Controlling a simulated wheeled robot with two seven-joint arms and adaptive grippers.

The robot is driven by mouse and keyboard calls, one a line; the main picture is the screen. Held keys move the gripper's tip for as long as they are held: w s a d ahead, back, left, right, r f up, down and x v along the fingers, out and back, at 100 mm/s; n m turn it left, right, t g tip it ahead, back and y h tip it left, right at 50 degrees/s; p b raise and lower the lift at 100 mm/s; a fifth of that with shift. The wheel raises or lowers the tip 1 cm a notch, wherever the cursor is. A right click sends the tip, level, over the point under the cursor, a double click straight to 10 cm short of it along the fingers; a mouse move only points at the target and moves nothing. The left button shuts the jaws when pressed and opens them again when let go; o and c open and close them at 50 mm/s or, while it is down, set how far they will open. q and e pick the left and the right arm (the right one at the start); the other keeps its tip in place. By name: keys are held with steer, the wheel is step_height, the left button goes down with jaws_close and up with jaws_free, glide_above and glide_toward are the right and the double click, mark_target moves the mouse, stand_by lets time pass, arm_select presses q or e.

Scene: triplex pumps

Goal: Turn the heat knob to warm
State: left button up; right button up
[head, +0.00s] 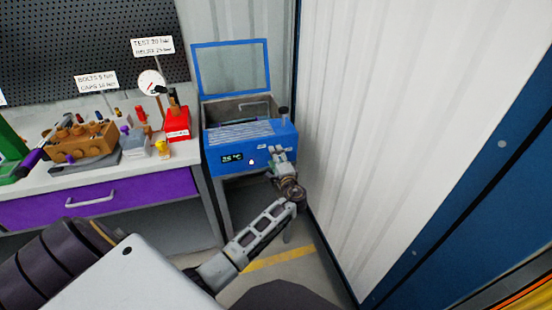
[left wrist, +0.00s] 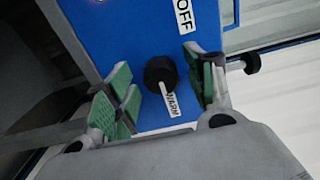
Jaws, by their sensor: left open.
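The heat knob (left wrist: 160,73) is a dark round knob on the blue front of the washer-like tank (head: 240,142). My left gripper (head: 283,158) is at the right part of the tank front. Its green-padded fingers stand apart on either side of the knob, with gaps visible. In the head view the gripper hides the knob. My right gripper is not in view.
The tank's lid (head: 232,68) stands open. A second black knob on a stem (left wrist: 250,63) sticks out beyond the right finger. A white corrugated wall (head: 400,120) is close on the right. A bench with a purple drawer (head: 100,202) and parts stands left.

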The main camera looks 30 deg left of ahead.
arm_select(q)
steer(key=v, duration=1.2)
stand_by(0.6)
